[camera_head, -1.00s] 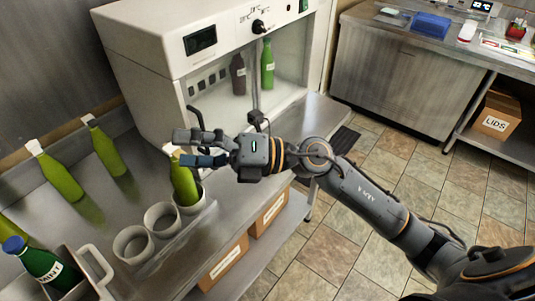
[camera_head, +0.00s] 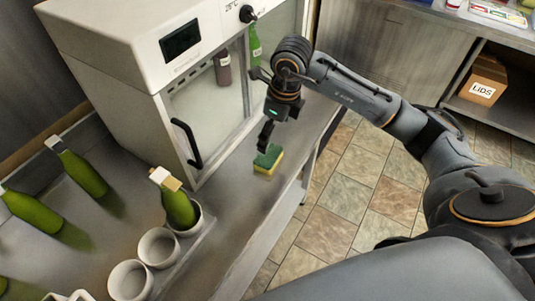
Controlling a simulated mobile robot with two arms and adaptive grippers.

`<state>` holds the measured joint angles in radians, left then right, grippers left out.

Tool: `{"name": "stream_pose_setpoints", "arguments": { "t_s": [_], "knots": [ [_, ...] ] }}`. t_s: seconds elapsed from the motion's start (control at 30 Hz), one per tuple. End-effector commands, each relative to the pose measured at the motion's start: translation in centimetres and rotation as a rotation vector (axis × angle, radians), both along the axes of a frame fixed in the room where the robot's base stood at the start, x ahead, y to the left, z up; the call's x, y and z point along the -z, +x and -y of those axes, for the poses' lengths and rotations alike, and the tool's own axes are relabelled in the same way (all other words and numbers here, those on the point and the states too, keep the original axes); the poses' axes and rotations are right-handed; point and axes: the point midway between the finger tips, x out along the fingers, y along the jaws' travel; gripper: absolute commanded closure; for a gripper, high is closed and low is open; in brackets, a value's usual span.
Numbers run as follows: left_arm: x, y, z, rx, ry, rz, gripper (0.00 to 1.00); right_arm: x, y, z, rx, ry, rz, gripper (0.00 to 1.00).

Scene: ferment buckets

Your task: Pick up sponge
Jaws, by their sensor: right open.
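A small green and yellow sponge (camera_head: 268,161) lies on the steel counter (camera_head: 228,192), right of the incubator's front and near the counter's edge. My right gripper (camera_head: 266,138) points down just above the sponge, its fingers at the sponge's far side. It is open and holds nothing. The fingers overlap the sponge's top edge in the picture, so I cannot tell whether they touch it. My left gripper is not in view.
A white incubator (camera_head: 150,75) with a dark handle (camera_head: 186,143) and glass front stands behind, with bottles inside. A green bottle (camera_head: 178,207) leans in a round cup beside two empty cups (camera_head: 158,248). A LIDS box (camera_head: 484,80) sits on a shelf.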

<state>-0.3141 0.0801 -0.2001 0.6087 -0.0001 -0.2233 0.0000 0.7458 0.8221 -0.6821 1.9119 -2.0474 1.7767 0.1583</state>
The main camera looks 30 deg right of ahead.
Motion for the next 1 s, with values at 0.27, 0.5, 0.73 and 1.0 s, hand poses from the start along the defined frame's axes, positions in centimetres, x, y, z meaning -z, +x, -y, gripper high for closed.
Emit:
{"name": "stream_pose_setpoints", "arguments": {
  "t_s": [0.27, 0.5, 0.73, 1.0],
  "knots": [
    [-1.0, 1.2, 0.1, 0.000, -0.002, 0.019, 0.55, 3.8, 0.5, -0.4, -0.001, 0.002, 0.000, 0.00],
    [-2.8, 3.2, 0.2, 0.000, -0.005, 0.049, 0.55, 5.9, 0.6, -0.5, -0.002, 0.004, -0.005, 0.00],
    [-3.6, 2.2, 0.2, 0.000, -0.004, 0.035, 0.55, 8.9, 1.1, -0.6, -0.001, 0.003, -0.001, 0.00],
    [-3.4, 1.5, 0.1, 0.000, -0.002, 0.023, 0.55, 9.3, 1.2, -0.6, -0.002, 0.003, 0.002, 0.02]
  ]
}}
